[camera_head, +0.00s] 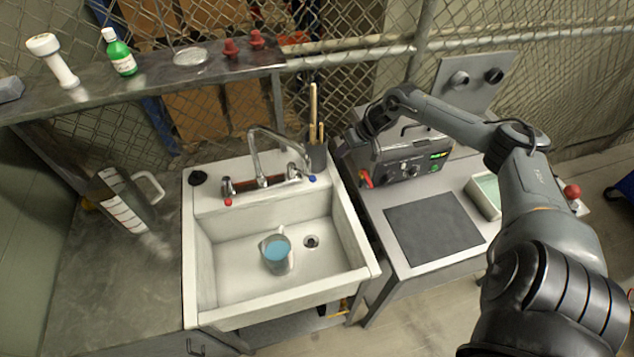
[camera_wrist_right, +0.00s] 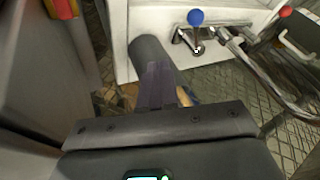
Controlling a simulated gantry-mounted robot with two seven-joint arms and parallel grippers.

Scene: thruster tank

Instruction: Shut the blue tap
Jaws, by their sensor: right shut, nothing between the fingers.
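The blue tap's round knob (camera_head: 312,178) is at the right end of the sink's mixer tap (camera_head: 264,182). In the right wrist view the blue knob (camera_wrist_right: 195,17) is near the top, on a short lever beyond my fingers. My right gripper (camera_head: 357,135) is to the right of and behind the blue knob, apart from it, beside the tool holder. In the wrist view its fingers (camera_wrist_right: 160,88) are together with nothing between them. I cannot tell whether water runs. My left gripper is out of view.
A dark holder (camera_head: 316,156) with wooden-handled tools stands between the blue knob and my right gripper. A grey instrument box (camera_head: 405,160) with red and yellow plugs is close on the right. The red knob (camera_head: 228,202) is at the tap's left end. The sink front is clear.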

